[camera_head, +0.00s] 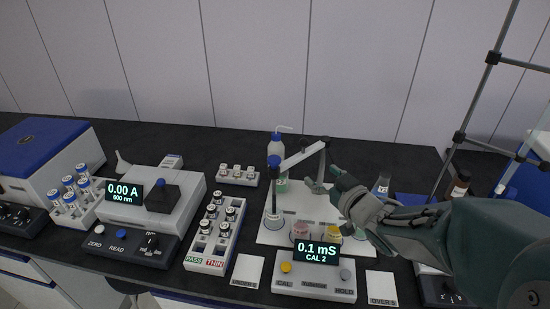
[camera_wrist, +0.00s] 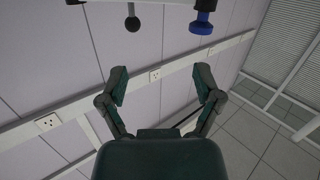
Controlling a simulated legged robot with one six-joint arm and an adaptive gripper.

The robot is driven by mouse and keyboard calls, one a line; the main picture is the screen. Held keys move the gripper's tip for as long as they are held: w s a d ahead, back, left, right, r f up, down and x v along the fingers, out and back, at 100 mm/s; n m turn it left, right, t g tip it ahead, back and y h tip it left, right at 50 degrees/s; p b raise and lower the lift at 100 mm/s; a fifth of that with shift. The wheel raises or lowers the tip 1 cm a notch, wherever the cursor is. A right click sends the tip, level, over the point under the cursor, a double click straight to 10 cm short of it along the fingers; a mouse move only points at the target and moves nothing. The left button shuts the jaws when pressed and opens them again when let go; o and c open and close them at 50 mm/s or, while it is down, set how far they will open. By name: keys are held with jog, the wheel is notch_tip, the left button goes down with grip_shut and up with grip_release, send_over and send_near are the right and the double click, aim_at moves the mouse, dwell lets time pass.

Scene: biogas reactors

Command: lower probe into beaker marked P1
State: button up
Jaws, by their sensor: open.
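A thin grey part, likely the probe, hangs from the arm's right end (camera_head: 322,165). Beakers with pink (camera_head: 300,229) and yellow (camera_head: 333,231) contents stand on the tray behind the meter. I cannot read a P1 mark on any beaker. My gripper (camera_head: 322,186) is beside the hanging part, below the arm's right end. In the wrist view the fingers (camera_wrist: 162,85) are spread with nothing between them. A blue knob (camera_wrist: 202,23) and a dark ball-ended part (camera_wrist: 132,22) show beyond them.
The conductivity meter (camera_head: 316,278) reads 0.1 mS, CAL 2. A wash bottle (camera_head: 278,160) stands behind the stand. A vial rack (camera_head: 210,258) marked PASS and THIN and a photometer (camera_head: 160,205) stand left. A metal frame (camera_head: 460,137) rises at right. The back of the bench is mostly clear.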

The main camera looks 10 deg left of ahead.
aim_at(279, 164)
jog(key=w+a+y, duration=0.1)
jog(key=a, duration=0.3)
jog(key=w+a+n+g+y, duration=0.1)
jog(key=w+a, duration=0.1)
jog(key=a, duration=0.2)
jog(key=w+a+f+y, duration=0.1)
jog(key=w+a, duration=0.1)
jog(key=a, duration=0.2)
jog(key=shift+w+f+n+g+y, duration=0.1)
jog(key=shift+w+n+g+y, duration=0.1)
jog(key=shift+n+g+y, duration=0.15)
grip_shut()
notch_tip(279, 164, up, 8)
jog(key=shift+r, duration=0.2)
